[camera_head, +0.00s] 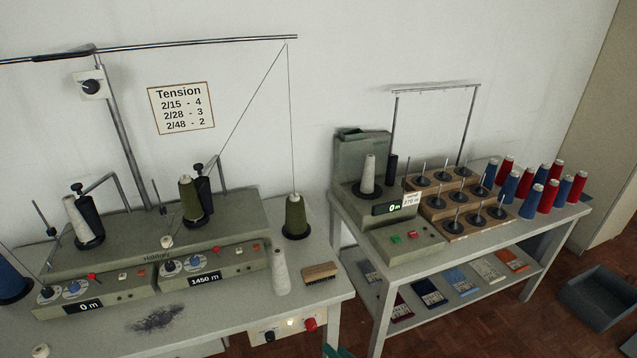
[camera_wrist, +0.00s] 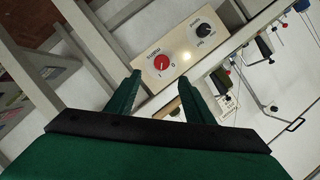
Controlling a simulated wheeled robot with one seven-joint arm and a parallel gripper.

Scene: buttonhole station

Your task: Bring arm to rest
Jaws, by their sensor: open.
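My gripper (camera_wrist: 159,78) shows in the wrist view with two green fingers apart and nothing between them. Beyond the fingertips is a cream switch box (camera_wrist: 178,40) with a red rotary knob and a black knob. I cannot tell how far the fingertips are from it. In the head view only a small green piece, likely of my gripper, shows at the bottom edge, just right of the same switch box (camera_head: 268,334) under the left table's front edge.
The left table (camera_head: 240,335) holds a winding machine (camera_head: 125,255), yarn cones and a brush (camera_head: 320,271). The right table (camera_head: 480,238) holds another winder (camera_head: 362,160), peg blocks and several red and blue cones. A grey bin (camera_head: 600,298) stands on the floor at right.

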